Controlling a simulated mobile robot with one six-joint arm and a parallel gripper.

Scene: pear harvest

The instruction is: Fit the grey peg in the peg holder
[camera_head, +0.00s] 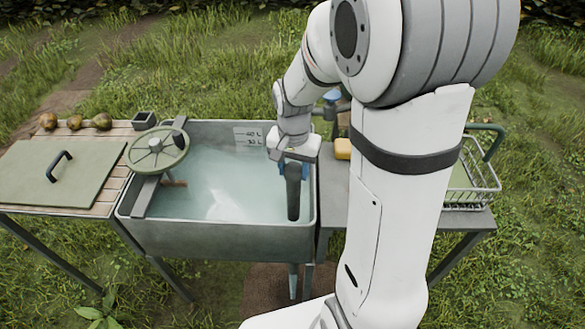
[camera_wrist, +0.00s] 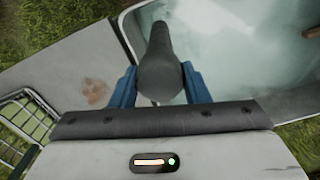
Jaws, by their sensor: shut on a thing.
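The grey peg (camera_head: 293,197) is a long dark rod, held roughly upright over the front right part of the sink. In the wrist view the peg (camera_wrist: 158,65) is clasped between two blue fingers, its thick rounded end towards me. My gripper (camera_head: 303,170) is shut on it, and the gripper also shows in the wrist view (camera_wrist: 160,92). I cannot tell whether the peg's lower end touches the water or the sink floor. No peg holder is clearly recognisable; a small square grey container (camera_head: 144,119) stands at the back left, but I cannot tell whether it is the holder.
The sink (camera_head: 215,238) holds cloudy water. A green handwheel (camera_head: 158,149) sits at its left rim. A lidded wooden table (camera_head: 70,172) with pears (camera_head: 75,122) stands left. On the right are a yellow sponge (camera_head: 343,149) and a wire rack (camera_head: 480,185), partly behind my arm.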

